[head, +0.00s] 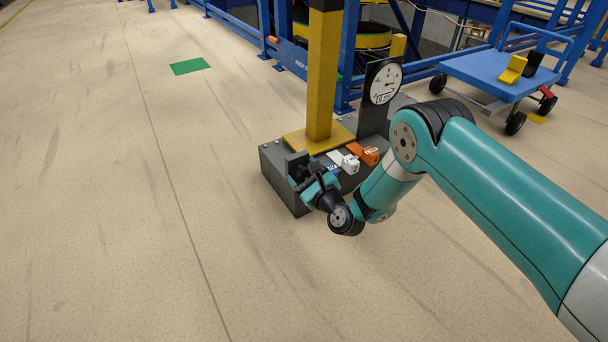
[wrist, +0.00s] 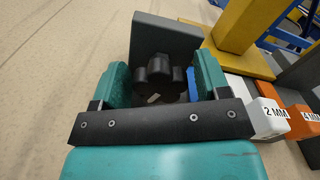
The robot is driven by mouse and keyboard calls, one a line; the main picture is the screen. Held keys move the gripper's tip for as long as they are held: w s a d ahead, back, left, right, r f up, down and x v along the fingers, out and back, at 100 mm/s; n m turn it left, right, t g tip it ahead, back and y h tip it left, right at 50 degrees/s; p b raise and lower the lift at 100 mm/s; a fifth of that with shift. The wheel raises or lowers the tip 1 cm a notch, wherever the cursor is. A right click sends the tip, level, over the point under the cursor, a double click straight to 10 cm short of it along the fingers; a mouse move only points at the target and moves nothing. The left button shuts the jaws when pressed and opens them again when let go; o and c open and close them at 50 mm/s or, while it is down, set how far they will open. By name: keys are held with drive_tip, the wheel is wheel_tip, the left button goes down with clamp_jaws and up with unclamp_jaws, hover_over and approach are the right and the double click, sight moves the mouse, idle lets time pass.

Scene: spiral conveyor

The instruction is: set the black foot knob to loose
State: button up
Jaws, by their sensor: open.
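The black foot knob (wrist: 160,76) is a lobed black knob in front of a dark grey upright plate (wrist: 166,36). In the wrist view it sits between the two teal fingers of my gripper (wrist: 163,82), with a gap to the right finger; the left finger is close, and I cannot tell if it touches. My gripper is open.
A white block (wrist: 266,117) marked 2 MM and an orange block (wrist: 301,118) marked 4 MM lie right of my gripper. A yellow post (head: 323,75) and a dial gauge (head: 383,84) stand behind. A blue cart (head: 500,73) is far right. The floor at left is clear.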

drive_tip(key=c, duration=0.9)
drive_tip(key=shift+c, duration=0.2)
